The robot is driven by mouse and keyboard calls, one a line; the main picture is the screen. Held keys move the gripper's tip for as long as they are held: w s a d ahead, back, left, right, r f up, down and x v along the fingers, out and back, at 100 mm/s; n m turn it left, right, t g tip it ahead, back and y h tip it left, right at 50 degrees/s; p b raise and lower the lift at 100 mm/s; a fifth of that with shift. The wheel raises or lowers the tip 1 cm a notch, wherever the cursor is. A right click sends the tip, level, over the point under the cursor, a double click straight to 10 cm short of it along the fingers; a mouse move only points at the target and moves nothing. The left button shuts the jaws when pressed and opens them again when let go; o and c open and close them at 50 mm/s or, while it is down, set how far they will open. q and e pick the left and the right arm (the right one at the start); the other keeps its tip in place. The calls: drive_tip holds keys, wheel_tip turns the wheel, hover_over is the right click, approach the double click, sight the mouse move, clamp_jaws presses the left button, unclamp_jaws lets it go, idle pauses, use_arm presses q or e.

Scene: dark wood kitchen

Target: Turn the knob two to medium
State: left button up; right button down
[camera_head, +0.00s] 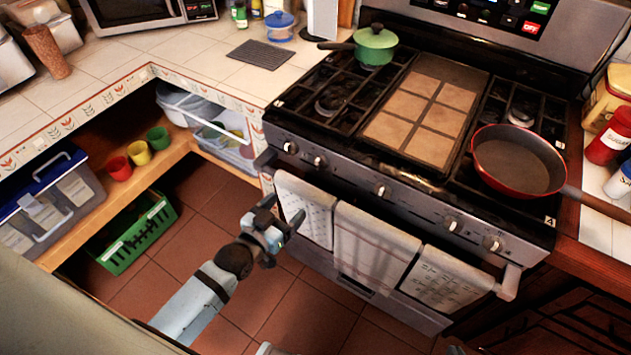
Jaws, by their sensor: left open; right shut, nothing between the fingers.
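The stove front carries a row of several silver knobs. The second knob from the left (319,161) sits beside the leftmost knob (290,147), both above the left end of the oven handle. The middle knob (381,191) and two right knobs (452,224) (493,243) are farther along. The knobs' settings are too small to read. My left gripper (282,217) is open and empty, in front of the oven's left side, lower in the picture than the knobs and apart from them. My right gripper does not show clearly.
Towels (372,250) hang on the oven handle (508,283), below the knobs. A green pot (375,45) and a red pan (517,160) sit on the stove. Open shelves with bins (55,199) are at left. The tiled floor (205,235) before the stove is clear.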

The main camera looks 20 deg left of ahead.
sight(317, 162)
use_arm(q)
drive_tip(key=shift+t, duration=0.5)
drive_tip(key=w, duration=1)
drive_tip(key=w+b, duration=0.1)
drive_tip(key=w, duration=0.4)
drive_tip(key=shift+w+d, duration=0.3)
drive_tip(key=shift+d, duration=0.1)
drive_tip(key=shift+c, duration=0.2)
drive_tip(key=shift+r, duration=0.1)
drive_tip(key=c, duration=0.9)
